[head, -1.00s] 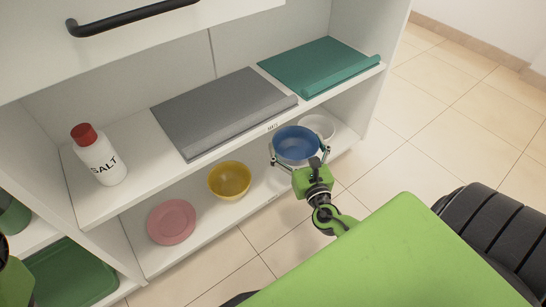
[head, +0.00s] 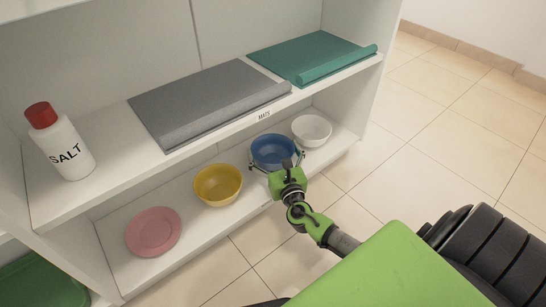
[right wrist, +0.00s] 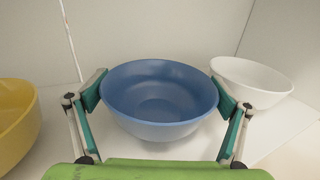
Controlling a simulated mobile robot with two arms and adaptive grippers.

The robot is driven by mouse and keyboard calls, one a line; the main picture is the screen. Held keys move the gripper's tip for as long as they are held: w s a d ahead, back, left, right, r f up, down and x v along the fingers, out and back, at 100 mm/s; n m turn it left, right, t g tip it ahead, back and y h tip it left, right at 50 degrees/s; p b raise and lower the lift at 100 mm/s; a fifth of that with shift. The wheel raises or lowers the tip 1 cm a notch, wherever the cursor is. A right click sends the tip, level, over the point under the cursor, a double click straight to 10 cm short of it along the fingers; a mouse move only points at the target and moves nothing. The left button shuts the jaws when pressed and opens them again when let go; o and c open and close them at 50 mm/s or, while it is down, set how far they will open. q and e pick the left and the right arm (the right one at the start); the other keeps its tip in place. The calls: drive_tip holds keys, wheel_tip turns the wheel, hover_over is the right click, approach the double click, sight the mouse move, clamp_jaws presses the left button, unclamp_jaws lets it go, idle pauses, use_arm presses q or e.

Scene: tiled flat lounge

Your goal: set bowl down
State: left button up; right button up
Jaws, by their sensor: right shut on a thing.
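The blue bowl (head: 272,152) is upright at the lower shelf, between the yellow bowl (head: 218,184) and the white bowl (head: 312,129). My right gripper (head: 276,162) reaches in from the front with its fingers around the blue bowl. In the right wrist view the blue bowl (right wrist: 159,101) sits between the two fingers, which press its left and right sides. Whether its base touches the shelf is hard to tell. The white bowl (right wrist: 252,82) is close behind it on the right. My left gripper does not show.
The lower shelf (head: 190,228) also holds a pink plate (head: 153,232). The upper shelf above holds a salt bottle (head: 60,142), a grey mat (head: 205,100) and a teal mat (head: 312,56). A narrow gap separates the blue bowl from its neighbours.

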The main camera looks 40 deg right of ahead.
sight(279, 164)
drive_tip(key=shift+f, duration=0.15)
drive_tip(key=shift+f, duration=0.15)
drive_tip(key=o, duration=1)
drive_tip(key=shift+o, duration=0.2)
drive_tip(key=shift+s+r, duration=0.1)
drive_tip(key=shift+r, duration=0.15)
drive_tip(key=p+v, duration=0.4)
drive_tip(key=v, duration=0.6)
drive_tip(key=shift+s+a, duration=0.15)
drive_tip(key=shift+s, duration=0.25)
drive_tip(key=shift+s+a, duration=0.15)
drive_tip(key=shift+s, duration=0.35)
